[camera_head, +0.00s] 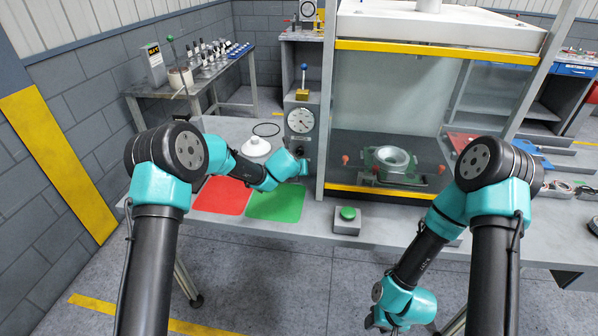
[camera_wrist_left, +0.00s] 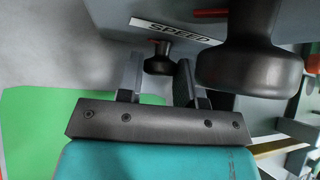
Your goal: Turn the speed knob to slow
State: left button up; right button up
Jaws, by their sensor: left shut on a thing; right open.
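The speed knob (camera_wrist_left: 158,63) is small and black, under a white "SPEED" label (camera_wrist_left: 178,30) in the left wrist view. A small red mark shows at its base. My left gripper (camera_wrist_left: 158,82) has a finger on each side of the knob and is shut on it. In the head view my left gripper (camera_head: 303,168) is at the front of the control column below the round gauge (camera_head: 300,121), and it hides the knob there. My right gripper (camera_head: 386,322) is open and empty, low in front of the table.
A larger black knob (camera_wrist_left: 250,62) sits close beside the speed knob.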

pick_arm(q)
jog(key=shift+r, duration=0.1)
jog(key=o, duration=0.9)
jog(key=shift+s, duration=0.1)
jog(key=v, duration=1.7)
jog(key=shift+s, duration=0.1)
